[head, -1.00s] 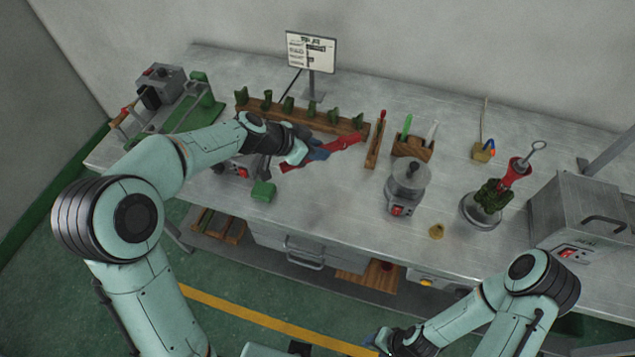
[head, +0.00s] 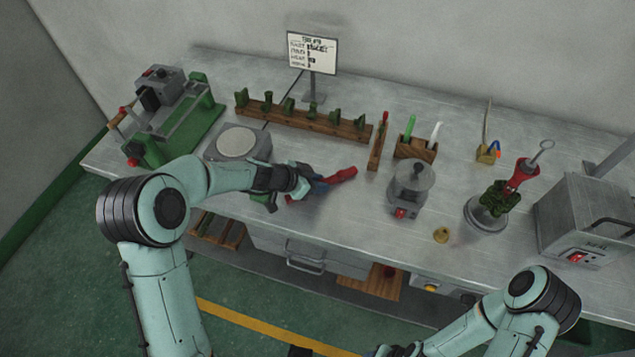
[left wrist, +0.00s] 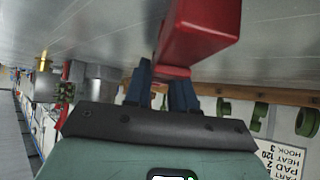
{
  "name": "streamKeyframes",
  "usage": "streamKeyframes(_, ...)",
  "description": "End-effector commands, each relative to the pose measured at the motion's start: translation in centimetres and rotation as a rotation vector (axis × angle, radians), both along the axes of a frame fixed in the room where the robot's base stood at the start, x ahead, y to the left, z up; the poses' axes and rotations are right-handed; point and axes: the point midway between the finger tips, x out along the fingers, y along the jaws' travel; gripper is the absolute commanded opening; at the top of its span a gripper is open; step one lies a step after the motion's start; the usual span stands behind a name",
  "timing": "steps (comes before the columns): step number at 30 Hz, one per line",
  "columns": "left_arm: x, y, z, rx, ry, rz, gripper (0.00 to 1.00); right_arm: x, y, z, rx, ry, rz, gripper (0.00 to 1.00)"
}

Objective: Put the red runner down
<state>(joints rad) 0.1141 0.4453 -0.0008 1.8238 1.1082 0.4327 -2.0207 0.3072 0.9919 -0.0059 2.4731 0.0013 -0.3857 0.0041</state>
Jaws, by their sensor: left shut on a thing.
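The red runner (head: 341,175) is a red bar low over the bare middle of the bench, and I cannot tell whether it touches the top. My left gripper (head: 312,182) is shut on it; the fingers cover part of the bar. In the left wrist view the red runner (left wrist: 198,38) sticks out from between the dark blue fingers (left wrist: 168,88). My right gripper (head: 385,352) is at the bottom edge, below the bench front, mostly cut off, and its jaws cannot be made out.
A wooden rack (head: 300,117) with several green pieces stands behind. A grey round-plated device (head: 236,143) is left. A small wooden block with a red-topped tool (head: 377,150) and a grey pot (head: 409,180) stand right. The bench between rack and front edge is mostly clear.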

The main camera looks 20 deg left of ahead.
Motion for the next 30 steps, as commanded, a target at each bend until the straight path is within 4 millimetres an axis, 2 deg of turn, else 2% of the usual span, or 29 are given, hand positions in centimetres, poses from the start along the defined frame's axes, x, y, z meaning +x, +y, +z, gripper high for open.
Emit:
streamKeyframes(5, 0.0, 0.0, -0.1, 0.001, -0.001, -0.001, 0.0, -0.1, 0.0, -0.2, 0.0, 0.001, 0.0, 0.53)
streamKeyframes(6, 0.0, 0.0, -0.1, 0.0, 0.0, 0.0, 0.31, -0.1, 0.0, -0.2, 0.0, 0.001, 0.0, 0.53)
streamKeyframes(8, 0.0, 0.0, -0.1, 0.0, 0.0, 0.0, 0.5, -0.1, 0.0, -0.2, 0.0, 0.001, 0.0, 0.53)
streamKeyframes(20, -0.1, 0.3, 0.4, 0.001, -0.003, 0.002, 0.5, 0.0, 0.0, 0.0, 0.0, 0.0, 0.0, 0.53)
streamKeyframes(30, -3.6, 3.9, 4.8, 0.002, -0.005, 0.004, 0.5, -0.4, 0.0, -0.7, 0.0, 0.004, 0.0, 0.53)
